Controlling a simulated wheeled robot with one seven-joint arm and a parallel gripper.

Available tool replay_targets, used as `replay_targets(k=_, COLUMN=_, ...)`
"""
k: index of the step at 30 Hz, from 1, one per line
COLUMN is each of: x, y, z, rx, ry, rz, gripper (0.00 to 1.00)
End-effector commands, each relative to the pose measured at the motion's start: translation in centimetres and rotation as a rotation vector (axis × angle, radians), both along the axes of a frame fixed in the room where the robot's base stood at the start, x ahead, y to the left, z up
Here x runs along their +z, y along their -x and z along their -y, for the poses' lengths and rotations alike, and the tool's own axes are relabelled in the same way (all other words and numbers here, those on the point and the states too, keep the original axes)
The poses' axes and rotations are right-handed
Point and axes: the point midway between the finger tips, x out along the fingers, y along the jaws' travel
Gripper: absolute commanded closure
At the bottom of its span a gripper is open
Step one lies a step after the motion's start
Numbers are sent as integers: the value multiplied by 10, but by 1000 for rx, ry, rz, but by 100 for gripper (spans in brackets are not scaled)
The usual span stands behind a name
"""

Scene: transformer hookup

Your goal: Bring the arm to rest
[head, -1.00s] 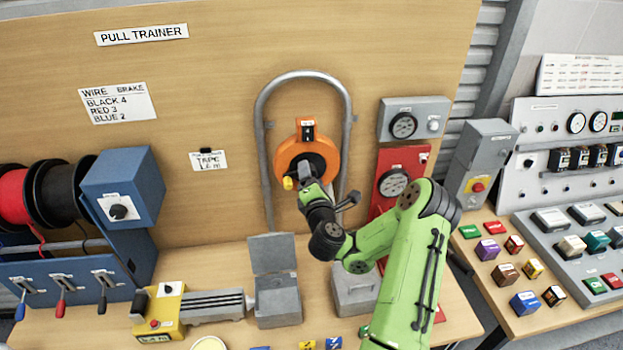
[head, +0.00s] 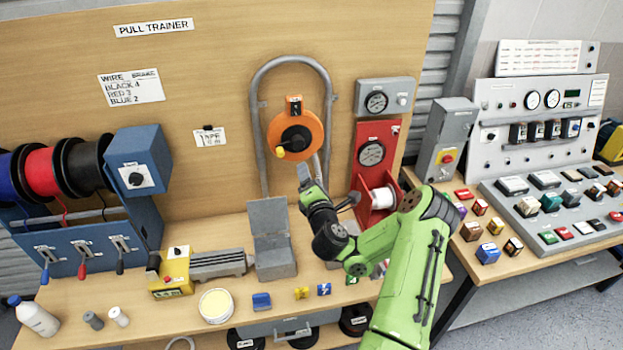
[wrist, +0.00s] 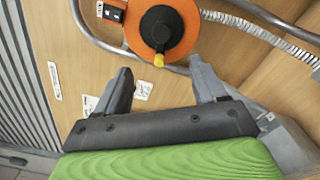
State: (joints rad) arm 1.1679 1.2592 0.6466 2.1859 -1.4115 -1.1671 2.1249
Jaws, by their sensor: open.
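My green arm reaches in from the lower right in the head view, with my gripper (head: 305,178) raised in front of the pull trainer board. In the wrist view my gripper (wrist: 160,85) has its two grey fingers spread wide with nothing between them. The orange reel (head: 296,137) with a yellow knob hangs on the board inside a grey bent pipe (head: 262,88). The reel also shows beyond the fingertips in the wrist view (wrist: 150,38), apart from them.
The bench holds a grey open-lidded box (head: 272,262), a yellow unit (head: 175,275), a round tub (head: 215,306) and a white bottle (head: 34,317). A red panel with a white spool (head: 384,197) stands behind my arm. A control console (head: 555,205) is at right.

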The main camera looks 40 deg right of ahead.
Motion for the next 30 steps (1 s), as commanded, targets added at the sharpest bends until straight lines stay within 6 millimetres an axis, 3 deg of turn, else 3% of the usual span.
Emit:
replay_targets(k=14, x=-1, y=0, z=0, rx=1, ry=1, rz=0, gripper=29)
replay_targets(k=17, x=7, y=-7, z=-14, rx=49, ry=76, rz=-10, gripper=29)
replay_targets(k=20, x=31, y=-26, z=-66, rx=219, ry=367, rz=-50, gripper=29)
replay_targets(k=24, x=54, y=-35, z=-187, rx=568, ry=1045, rz=-98, gripper=29)
replay_targets(k=27, x=47, y=-14, z=-268, rx=807, ry=1598, rz=-95, gripper=29)
replay_targets(k=30, x=30, y=22, z=-317, rx=1001, ry=2130, rz=-65, gripper=29)
